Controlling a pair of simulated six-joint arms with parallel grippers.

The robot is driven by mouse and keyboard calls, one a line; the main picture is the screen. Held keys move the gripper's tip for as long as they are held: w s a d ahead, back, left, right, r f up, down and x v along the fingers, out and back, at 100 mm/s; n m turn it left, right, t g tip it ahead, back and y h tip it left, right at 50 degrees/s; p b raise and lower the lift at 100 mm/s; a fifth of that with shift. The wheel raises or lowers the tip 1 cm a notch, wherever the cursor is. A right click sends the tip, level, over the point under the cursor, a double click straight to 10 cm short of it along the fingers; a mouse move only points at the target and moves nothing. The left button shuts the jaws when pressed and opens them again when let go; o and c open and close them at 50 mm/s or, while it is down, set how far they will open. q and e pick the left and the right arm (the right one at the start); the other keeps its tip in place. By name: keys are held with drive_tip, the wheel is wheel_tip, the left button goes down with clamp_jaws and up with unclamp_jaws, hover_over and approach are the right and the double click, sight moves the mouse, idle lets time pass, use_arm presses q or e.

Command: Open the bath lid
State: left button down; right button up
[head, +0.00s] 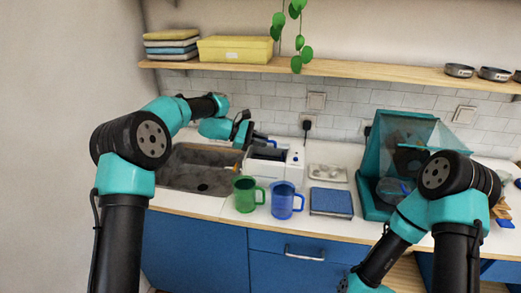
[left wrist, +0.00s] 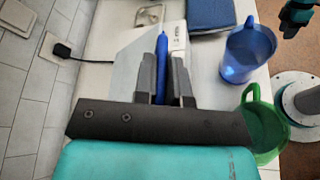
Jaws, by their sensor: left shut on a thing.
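The bath (head: 289,160) is a white box-shaped machine on the counter, right of the sink, and it also shows in the left wrist view (left wrist: 178,40). My left gripper (head: 257,138) is above the bath and shut on the blue lid handle (left wrist: 161,50). A pale, see-through lid panel (left wrist: 133,66) shows beside the handle in the left wrist view. A dark opening shows in the bath top in the head view, below the gripper. How far the lid is raised is hard to tell. My right arm reaches down to the bottom edge, its fingers not clearly shown.
A green mug (head: 244,195) and a blue mug (head: 282,203) stand in front of the bath. A blue board (head: 331,202) and a pale tray (head: 327,173) lie to its right. A teal cabinet (head: 373,190) stands further right. The shelf (head: 350,71) runs above.

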use_arm(q)
drive_tip(key=shift+w+d+r, duration=0.1)
drive_tip(key=shift+w+r, duration=0.7)
drive_tip(key=shift+r, duration=0.2)
drive_tip(key=c, duration=1.2)
unclamp_jaws()
drive_tip(key=v, duration=1.7)
drive_tip(key=shift+a+r, duration=0.1)
drive_tip(key=shift+a, duration=0.15)
